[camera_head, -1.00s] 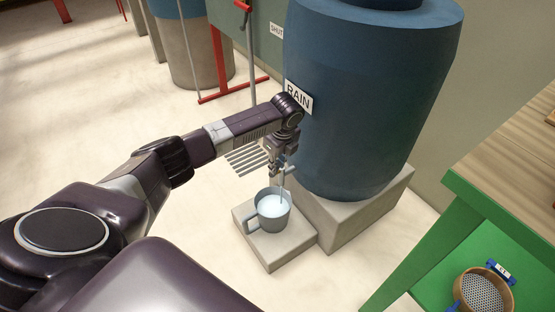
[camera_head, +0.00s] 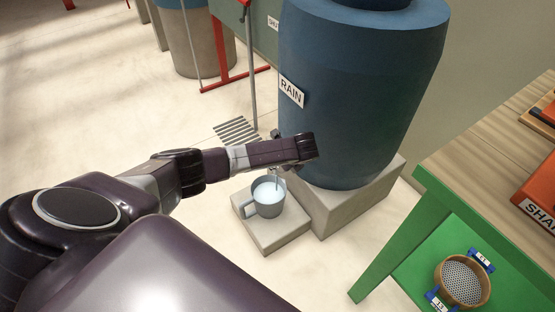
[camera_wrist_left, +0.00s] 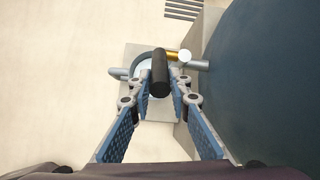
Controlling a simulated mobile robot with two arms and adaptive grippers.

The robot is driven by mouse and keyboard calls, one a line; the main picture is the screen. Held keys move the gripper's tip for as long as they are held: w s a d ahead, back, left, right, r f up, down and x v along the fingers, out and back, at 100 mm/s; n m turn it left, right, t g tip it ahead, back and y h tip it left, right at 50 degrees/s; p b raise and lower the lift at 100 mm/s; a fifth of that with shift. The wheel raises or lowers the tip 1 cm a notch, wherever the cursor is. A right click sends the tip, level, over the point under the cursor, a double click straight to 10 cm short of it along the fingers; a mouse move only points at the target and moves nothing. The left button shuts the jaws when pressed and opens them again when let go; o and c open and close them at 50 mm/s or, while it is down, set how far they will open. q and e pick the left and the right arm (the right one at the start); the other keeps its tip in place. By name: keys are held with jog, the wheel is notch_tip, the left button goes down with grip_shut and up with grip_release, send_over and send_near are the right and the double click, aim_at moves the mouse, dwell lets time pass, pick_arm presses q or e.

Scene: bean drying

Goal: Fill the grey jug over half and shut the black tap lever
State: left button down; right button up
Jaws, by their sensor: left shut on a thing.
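The grey jug (camera_head: 268,207) stands upright on a low concrete block under the rain barrel's tap. Pale water (camera_head: 268,190) shows inside it, high up, and a thin stream seems to fall into it. In the left wrist view the black tap lever (camera_wrist_left: 160,70) lies between the fingertips of my left gripper (camera_wrist_left: 161,93), which is shut on it. The brass and grey tap (camera_wrist_left: 184,58) is just beyond. The jug (camera_wrist_left: 140,72) is partly hidden behind the lever. In the head view my wrist hides most of the gripper and tap. My right gripper is not in view.
The blue barrel (camera_head: 355,100), labelled RAIN, stands on a concrete plinth (camera_head: 345,208) right of the jug. A green-framed table (camera_head: 400,225) with a round sieve (camera_head: 462,281) is at the right. A floor grate (camera_head: 238,130) lies behind. Floor at left is clear.

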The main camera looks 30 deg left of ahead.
pick_arm(q)
jog(key=shift+s+d+f, duration=0.2)
jog(key=shift+d+f, duration=0.05)
jog(key=shift+d, duration=0.05)
jog(key=shift+d+f+y, duration=0.15)
jog(key=shift+f+y, duration=0.1)
jog(key=shift+y, duration=0.25)
pick_arm(e)
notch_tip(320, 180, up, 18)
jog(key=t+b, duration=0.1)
jog(key=b, duration=0.5)
pick_arm(q)
notch_tip(320, 180, down, 6)
jog(key=d+t+y+b, duration=0.1)
jog(key=t+y+b, duration=0.2)
jog(key=y, duration=0.4)
jog(key=shift+s+d+t+b, duration=0.3)
jog(key=shift+s+d+t, duration=0.1)
jog(key=shift+s, duration=0.05)
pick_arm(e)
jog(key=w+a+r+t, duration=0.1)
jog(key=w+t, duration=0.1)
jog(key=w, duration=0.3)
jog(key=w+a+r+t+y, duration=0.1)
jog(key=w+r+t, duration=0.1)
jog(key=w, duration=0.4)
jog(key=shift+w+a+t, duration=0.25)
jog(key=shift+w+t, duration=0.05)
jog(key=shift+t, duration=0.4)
